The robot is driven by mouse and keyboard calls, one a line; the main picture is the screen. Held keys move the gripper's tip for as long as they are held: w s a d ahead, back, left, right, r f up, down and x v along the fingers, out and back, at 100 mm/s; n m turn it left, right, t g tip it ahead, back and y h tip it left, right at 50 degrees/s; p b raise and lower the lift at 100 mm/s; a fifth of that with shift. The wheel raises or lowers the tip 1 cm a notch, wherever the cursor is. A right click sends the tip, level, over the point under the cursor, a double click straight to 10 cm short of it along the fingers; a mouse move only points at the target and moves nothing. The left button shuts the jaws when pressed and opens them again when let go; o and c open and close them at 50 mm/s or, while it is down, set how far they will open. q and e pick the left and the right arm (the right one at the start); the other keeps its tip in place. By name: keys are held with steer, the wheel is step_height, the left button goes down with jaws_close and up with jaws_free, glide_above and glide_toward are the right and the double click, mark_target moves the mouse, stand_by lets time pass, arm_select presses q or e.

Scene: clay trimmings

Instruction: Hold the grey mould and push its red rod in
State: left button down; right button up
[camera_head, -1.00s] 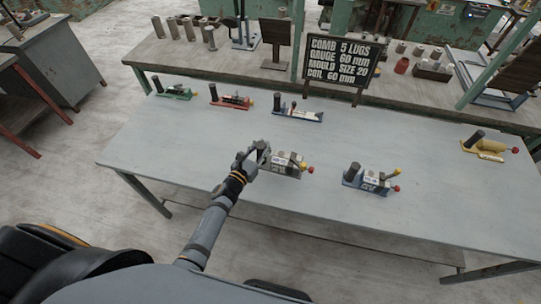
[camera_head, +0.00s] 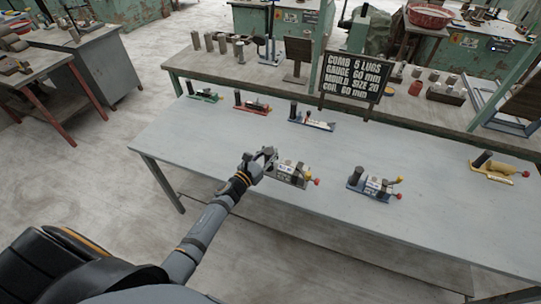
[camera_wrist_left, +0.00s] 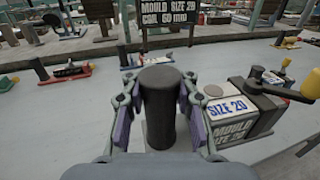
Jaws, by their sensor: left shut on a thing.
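The grey mould (camera_head: 293,171) stands on the near part of the grey table, with a white label that reads "SIZE 20" in the left wrist view (camera_wrist_left: 236,110). Its red-tipped rod (camera_head: 316,182) sticks out at the right end. A dark upright post (camera_wrist_left: 160,104) stands at its left end. My left gripper (camera_head: 266,157) is shut around this post, with one finger on each side in the left wrist view (camera_wrist_left: 160,100). My right gripper is not in view.
A blue mould (camera_head: 374,184) stands to the right and a yellow one (camera_head: 497,168) at the far right. Green (camera_head: 205,96), red (camera_head: 252,106) and another blue mould (camera_head: 312,121) stand along the back. A black sign (camera_head: 352,75) stands behind. The table (camera_head: 225,135) is clear between them.

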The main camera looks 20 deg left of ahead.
arm_select(q)
steer(key=shift+w+f+b, duration=0.55)
steer(key=shift+w+b, duration=0.15)
steer(key=shift+w, duration=0.1)
steer(key=shift+w+a+f+b, duration=0.15)
steer(key=shift+w+f+b, duration=0.45)
steer(key=shift+b, duration=0.15)
steer(key=shift+w+a+f+b, duration=0.25)
steer(key=shift+w+f+b, duration=1.15)
steer(key=shift+w+b, duration=0.7)
steer(key=shift+w+a+f+b, duration=0.3)
steer(key=shift+w+f+b, duration=1.15)
steer(key=shift+b, duration=1.15)
steer(key=shift+w+a+f+b, duration=0.25)
steer(key=shift+w+f+b, duration=1.05)
steer(key=shift+w+b, duration=0.85)
steer(key=shift+s, duration=0.2)
steer(key=shift+f+b, duration=0.4)
steer(key=shift+b, duration=0.25)
steer(key=shift+s+f+b, duration=0.1)
steer(key=shift+f+b, duration=0.15)
steer(key=shift+b, duration=0.2)
